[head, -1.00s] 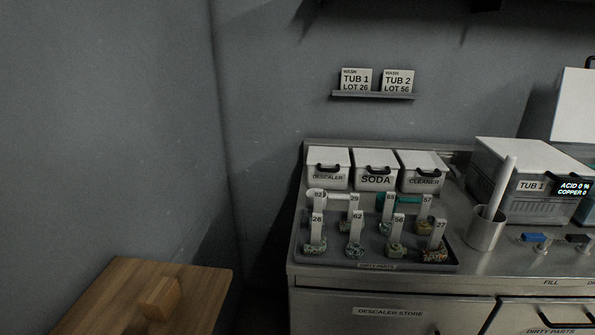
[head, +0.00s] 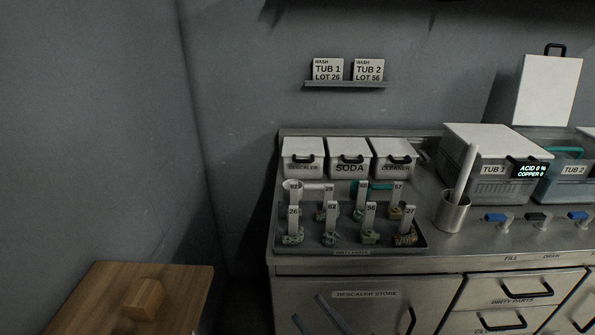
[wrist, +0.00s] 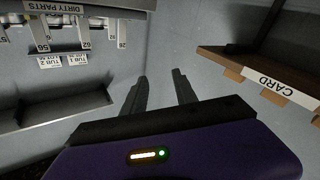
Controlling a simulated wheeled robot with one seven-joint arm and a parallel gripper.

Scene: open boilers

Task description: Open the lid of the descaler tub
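The descaler tub (head: 302,171) is a white box labelled DESCALER at the left end of a row of three tubs at the back of the steel counter. Its white lid (head: 303,145) is shut, with a black handle (head: 303,159) at the front. My gripper shows only in the wrist view (wrist: 160,88), with two dark fingers apart and nothing between them. It is well away from the tub, which the wrist view does not show.
SODA (head: 349,172) and CLEANER (head: 395,171) tubs stand close on the right. A dark tray (head: 350,243) of tagged parts lies in front. A steel cup (head: 452,213) holds a white rod. A wooden table (head: 175,290) stands at lower left.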

